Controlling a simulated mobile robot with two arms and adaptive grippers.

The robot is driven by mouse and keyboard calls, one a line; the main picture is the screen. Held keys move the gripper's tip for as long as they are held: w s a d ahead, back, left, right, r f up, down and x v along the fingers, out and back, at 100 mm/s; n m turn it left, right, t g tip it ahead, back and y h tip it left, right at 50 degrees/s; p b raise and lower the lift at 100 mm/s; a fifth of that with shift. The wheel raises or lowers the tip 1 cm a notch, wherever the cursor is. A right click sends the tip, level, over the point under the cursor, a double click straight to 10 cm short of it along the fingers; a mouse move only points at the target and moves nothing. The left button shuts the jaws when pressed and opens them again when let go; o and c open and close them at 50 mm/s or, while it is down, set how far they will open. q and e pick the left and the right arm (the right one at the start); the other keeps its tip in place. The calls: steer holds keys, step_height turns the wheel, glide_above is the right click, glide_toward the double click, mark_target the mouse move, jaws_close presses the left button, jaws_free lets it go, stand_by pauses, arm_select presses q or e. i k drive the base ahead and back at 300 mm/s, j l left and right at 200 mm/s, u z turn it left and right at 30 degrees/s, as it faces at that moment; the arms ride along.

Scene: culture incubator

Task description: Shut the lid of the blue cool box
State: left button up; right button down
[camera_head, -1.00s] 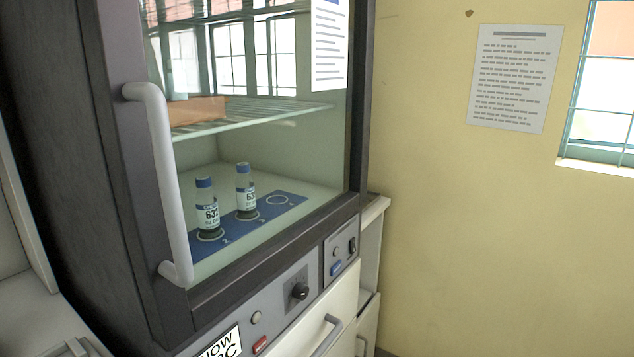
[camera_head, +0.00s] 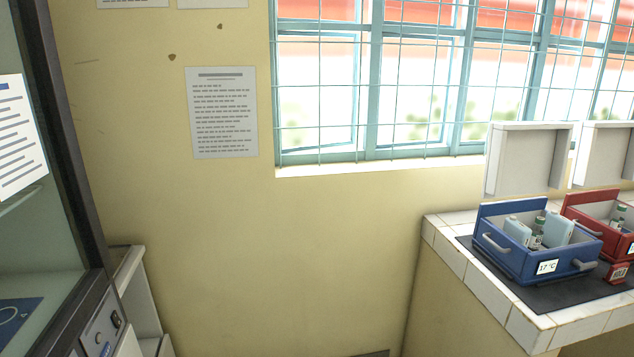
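The blue cool box (camera_head: 514,262) stands on a dark mat on a white tiled counter at the right. Its lid (camera_head: 526,160) is up, with a pale inner side facing me. Inside the box I see light blue blocks (camera_head: 558,229) and a small vial (camera_head: 537,233). A label on its front reads 17 °C. Neither of my grippers shows in the head view.
A red box (camera_head: 590,212) with its lid up stands to the right of the blue one, partly cut off. The incubator (camera_head: 70,150) is at the left edge. The tiled counter (camera_head: 480,285) juts out below a barred window. A yellow wall (camera_head: 330,250) lies between.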

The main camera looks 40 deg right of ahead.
mark_target(523, 157)
steer(key=z, duration=2.6)
